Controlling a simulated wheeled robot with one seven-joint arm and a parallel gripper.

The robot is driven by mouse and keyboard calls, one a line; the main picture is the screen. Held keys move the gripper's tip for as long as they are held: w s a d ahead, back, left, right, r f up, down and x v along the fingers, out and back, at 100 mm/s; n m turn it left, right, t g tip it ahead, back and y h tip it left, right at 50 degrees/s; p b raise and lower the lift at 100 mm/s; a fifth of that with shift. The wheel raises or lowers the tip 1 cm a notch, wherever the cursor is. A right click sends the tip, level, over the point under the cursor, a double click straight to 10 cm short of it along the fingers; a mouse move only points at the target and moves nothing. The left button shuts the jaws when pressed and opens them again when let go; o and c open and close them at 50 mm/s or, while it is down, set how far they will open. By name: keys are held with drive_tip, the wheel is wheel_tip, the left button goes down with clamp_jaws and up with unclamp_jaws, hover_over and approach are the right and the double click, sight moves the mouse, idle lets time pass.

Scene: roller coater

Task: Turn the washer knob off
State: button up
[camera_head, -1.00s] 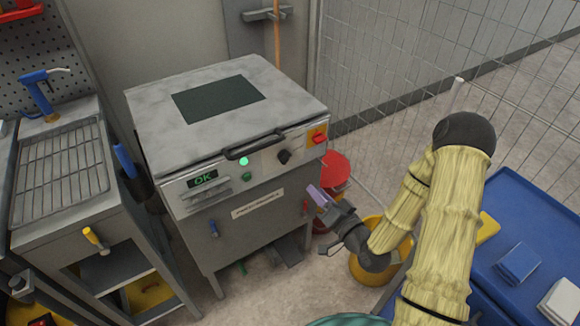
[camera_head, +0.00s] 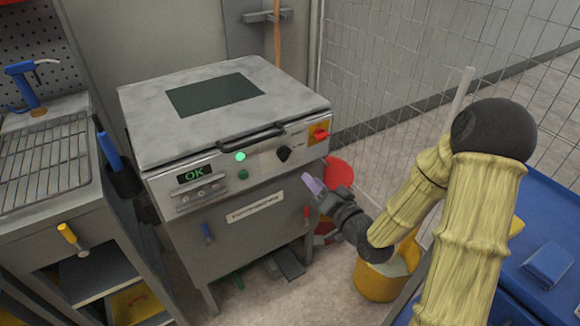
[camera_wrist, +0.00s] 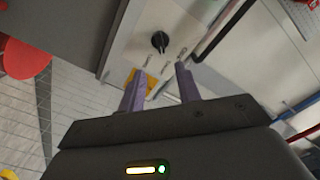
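The washer (camera_head: 224,122) is a grey box-shaped machine with a pale lid. Its front panel has a round black knob (camera_head: 283,154), a lit green lamp and a display (camera_head: 195,173) reading OK. In the wrist view the knob (camera_wrist: 160,41) lies ahead of the fingers, apart from them. My gripper (camera_head: 311,185) is below and to the right of the knob in the head view, in front of the machine. In the wrist view my gripper (camera_wrist: 160,83) has two purple fingers spread apart with nothing between them.
A red-and-yellow switch (camera_head: 319,134) sits right of the knob, and a black lid handle (camera_head: 250,137) runs above the panel. A red round object (camera_head: 340,172) and a yellow bucket (camera_head: 384,278) stand at right. A blue cart (camera_head: 545,225) is beside my arm.

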sight(288, 157)
drive_tip(key=shift+a+f+b, duration=0.1)
drive_tip(key=shift+f+b, duration=0.15)
drive_tip(key=shift+b, duration=0.15)
drive_tip(key=x, duration=1.1)
drive_tip(key=shift+w+a+r, duration=0.2)
drive_tip(key=shift+w+r, duration=0.05)
clamp_jaws()
